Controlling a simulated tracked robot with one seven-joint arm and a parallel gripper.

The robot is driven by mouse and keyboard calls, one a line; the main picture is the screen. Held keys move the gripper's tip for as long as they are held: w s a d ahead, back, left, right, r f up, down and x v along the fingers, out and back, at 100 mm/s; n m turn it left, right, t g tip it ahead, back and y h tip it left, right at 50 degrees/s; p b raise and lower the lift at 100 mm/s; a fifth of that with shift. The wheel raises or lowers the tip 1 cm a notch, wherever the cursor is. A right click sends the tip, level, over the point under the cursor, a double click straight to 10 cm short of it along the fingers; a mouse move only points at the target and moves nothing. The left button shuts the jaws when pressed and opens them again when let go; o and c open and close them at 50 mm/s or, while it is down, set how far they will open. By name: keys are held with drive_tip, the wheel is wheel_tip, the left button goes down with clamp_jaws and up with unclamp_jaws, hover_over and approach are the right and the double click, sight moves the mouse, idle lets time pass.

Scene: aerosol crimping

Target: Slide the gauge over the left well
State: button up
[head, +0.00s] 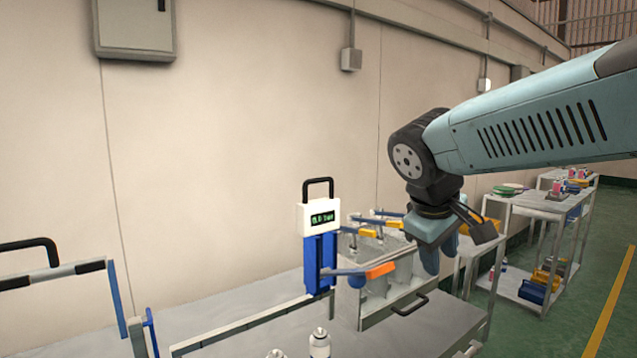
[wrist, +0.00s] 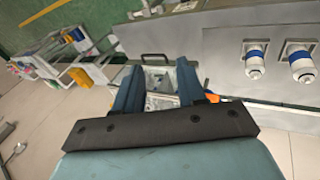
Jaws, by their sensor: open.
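The gauge (head: 318,217) is a white box with a small dark display and a black loop handle on top. It stands upright on a blue post (head: 320,262) in the head view. A lever with an orange grip (head: 380,270) sticks out to the right from the post; an orange bit (wrist: 212,98) shows beside the right finger in the wrist view. My gripper (head: 438,260) is open and points down, to the right of the orange grip. Its blue fingers (wrist: 158,84) have nothing between them but the view of a grey bin below. I cannot tell which spot is the left well.
Two white-and-blue cans (wrist: 256,64) (wrist: 301,66) sit in square holders. A black frame handle (head: 50,273) is at left. Carts (head: 545,215) stand at right.

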drive_tip(key=w+a+r+n+t+h, duration=0.1)
drive_tip(key=w+a+r+n+h, duration=0.25)
drive_tip(key=w+a, duration=0.35)
drive_tip(key=n+t+h, duration=0.3)
drive_tip(key=n+t, duration=0.4)
approach(314, 180)
drive_tip(key=shift+y, duration=0.25)
drive_tip(key=x, duration=1.2)
drive_tip(key=shift+d, duration=0.1)
drive_tip(key=shift+c, duration=0.5)
drive_tip(key=shift+r, duration=0.1)
clamp_jaws()
